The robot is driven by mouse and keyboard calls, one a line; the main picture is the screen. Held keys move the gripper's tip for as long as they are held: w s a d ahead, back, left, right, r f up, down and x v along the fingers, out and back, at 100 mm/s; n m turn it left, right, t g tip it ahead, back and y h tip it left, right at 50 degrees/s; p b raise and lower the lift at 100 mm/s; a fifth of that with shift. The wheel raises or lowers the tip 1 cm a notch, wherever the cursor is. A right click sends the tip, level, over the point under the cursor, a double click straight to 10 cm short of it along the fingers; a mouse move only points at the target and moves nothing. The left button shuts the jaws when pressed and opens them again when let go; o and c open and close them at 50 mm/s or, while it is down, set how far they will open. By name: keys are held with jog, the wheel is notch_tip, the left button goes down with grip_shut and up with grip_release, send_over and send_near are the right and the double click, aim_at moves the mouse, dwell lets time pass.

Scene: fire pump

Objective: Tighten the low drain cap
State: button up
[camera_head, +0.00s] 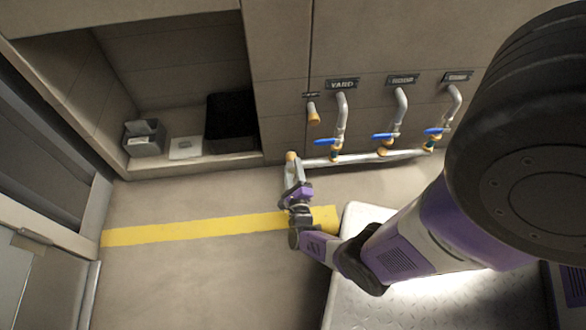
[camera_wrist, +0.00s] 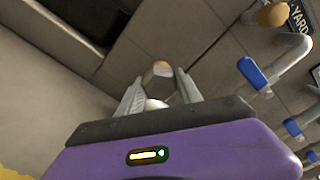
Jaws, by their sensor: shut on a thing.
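The low drain cap (camera_head: 291,157) is a small brass-coloured cap at the left end of the horizontal pipe (camera_head: 360,157), low against the wall. My gripper (camera_head: 291,165) reaches it from the near side. In the wrist view the cap (camera_wrist: 161,70) sits between the two pale fingertips (camera_wrist: 160,84), and the fingers are shut on it. Its front looks greyish with a brass edge. The fingers hide its sides, and its thread is not visible.
Several blue-handled valves, including one under the YARD sign (camera_head: 342,84), stand right of the cap. A brass-tipped stub (camera_head: 313,114) hangs above it. A recess at left holds a grey box (camera_head: 145,141) and a black bin (camera_head: 231,124).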

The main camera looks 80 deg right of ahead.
jog(key=shift+s+f, duration=0.1)
jog(key=o, duration=1.4)
jog(key=shift+c, duration=0.2)
jog(key=p+v, duration=0.1)
jog(key=v, duration=0.7)
jog(key=shift+p, duration=0.3)
